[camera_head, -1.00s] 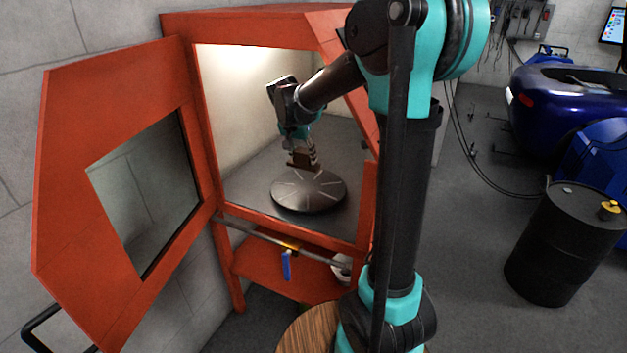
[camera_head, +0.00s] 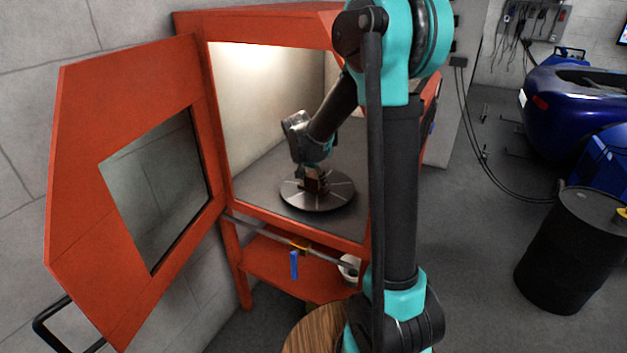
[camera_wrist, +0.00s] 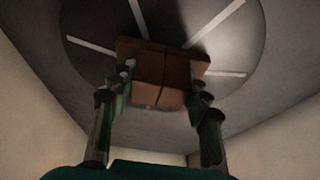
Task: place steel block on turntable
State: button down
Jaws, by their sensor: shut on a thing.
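The turntable (camera_head: 333,198) is a dark round disc with pale radial lines, on the floor of the red cabinet. It also shows in the wrist view (camera_wrist: 90,25). The steel block (camera_wrist: 160,80) looks brown in the wrist view, between my gripper's fingers. My gripper (camera_head: 315,181) is inside the cabinet, low over the middle of the turntable, shut on the block. In the head view the block is small and partly hidden by the fingers. I cannot tell whether its underside touches the disc.
The cabinet's red door (camera_head: 85,130) stands open to the left. The red cabinet frame (camera_head: 290,222) surrounds the opening, with a shelf below. A blue-handled tool (camera_head: 294,264) hangs under the front edge. A black barrel (camera_head: 570,255) stands at the right.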

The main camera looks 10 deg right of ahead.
jog(key=c, duration=0.7)
grip_release()
jog(key=shift+f, duration=0.1)
jog(key=shift+c, duration=0.2)
jog(key=v, duration=1.2)
jog(key=shift+r, duration=0.2)
